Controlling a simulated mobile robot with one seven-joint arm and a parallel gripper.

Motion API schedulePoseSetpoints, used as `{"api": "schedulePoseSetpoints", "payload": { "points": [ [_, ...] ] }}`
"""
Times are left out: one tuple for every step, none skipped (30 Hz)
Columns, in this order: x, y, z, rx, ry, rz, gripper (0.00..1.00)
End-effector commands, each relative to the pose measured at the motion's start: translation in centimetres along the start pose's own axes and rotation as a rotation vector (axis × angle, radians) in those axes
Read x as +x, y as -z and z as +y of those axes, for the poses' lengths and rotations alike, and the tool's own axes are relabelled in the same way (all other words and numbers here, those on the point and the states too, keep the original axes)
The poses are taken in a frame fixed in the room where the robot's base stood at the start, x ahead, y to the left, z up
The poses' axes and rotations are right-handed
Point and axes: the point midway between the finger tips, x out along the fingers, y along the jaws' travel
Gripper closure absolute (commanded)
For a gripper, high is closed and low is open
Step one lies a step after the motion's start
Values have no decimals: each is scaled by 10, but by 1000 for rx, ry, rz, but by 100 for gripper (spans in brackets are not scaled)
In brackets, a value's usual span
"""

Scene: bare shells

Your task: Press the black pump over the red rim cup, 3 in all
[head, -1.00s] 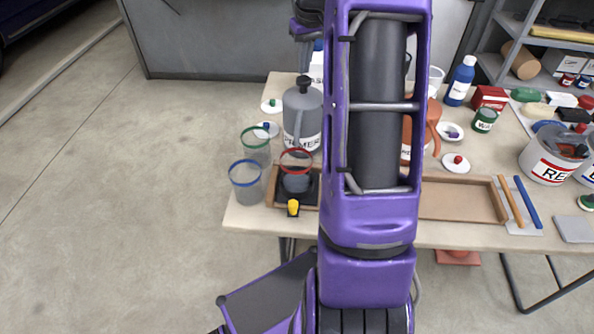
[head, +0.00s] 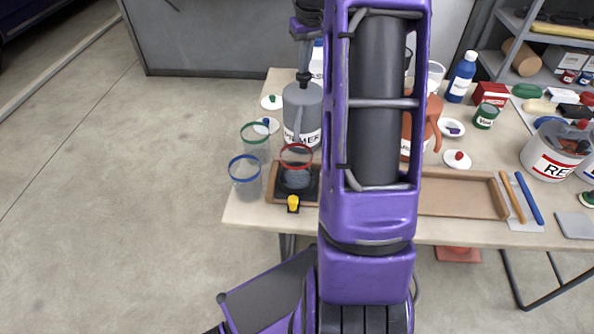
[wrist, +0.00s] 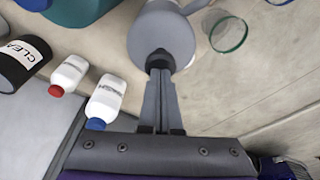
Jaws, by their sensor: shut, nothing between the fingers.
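The black pump (head: 304,78) sits on top of a grey PRIMER container (head: 302,105), whose grey spout points down toward the red rim cup (head: 297,168). The clear red rim cup stands on a black stand with a yellow knob and has grey contents low inside. My gripper (head: 305,70) is shut, empty, and pointing down right at the pump's top. In the wrist view the shut fingertips (wrist: 159,66) meet the black pump top (wrist: 158,55); I cannot tell how far it is pressed.
A green rim cup (head: 256,143) and a blue rim cup (head: 245,175) stand left of the red one. A wooden tray (head: 460,197) runs along the table's front, partly behind my arm. An orange container (head: 433,120) is to the right. White bottles (wrist: 106,98) show in the wrist view.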

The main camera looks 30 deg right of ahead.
Motion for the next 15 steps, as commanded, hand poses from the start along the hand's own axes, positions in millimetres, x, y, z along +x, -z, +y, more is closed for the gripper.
{"api": "schedulePoseSetpoints", "payload": {
  "points": [
    [3, -1, 0, 0, 0, -1, 100],
    [4, -1, 0, 0, 0, -1, 100],
    [6, -1, 0, 0, 0, -1, 100],
    [7, -2, 0, 0, 0, -1, 100],
    [8, -2, 0, 0, 0, -1, 100],
    [9, -2, 0, 0, 0, -1, 100],
    [10, -2, 0, 0, 1, -1, 100],
    [11, -3, 0, 0, 1, -2, 100],
    [13, -3, 0, 0, 1, -2, 100],
    [14, -3, 0, 0, 1, -2, 100],
    [15, -4, 0, 0, 1, -3, 100],
    [17, -4, 0, 0, 1, -3, 100],
    [18, -4, 0, 0, 1, -3, 100],
    [19, -4, 0, 0, 1, -3, 100],
    [20, -5, 0, 0, 2, -4, 100]
  ]
}}
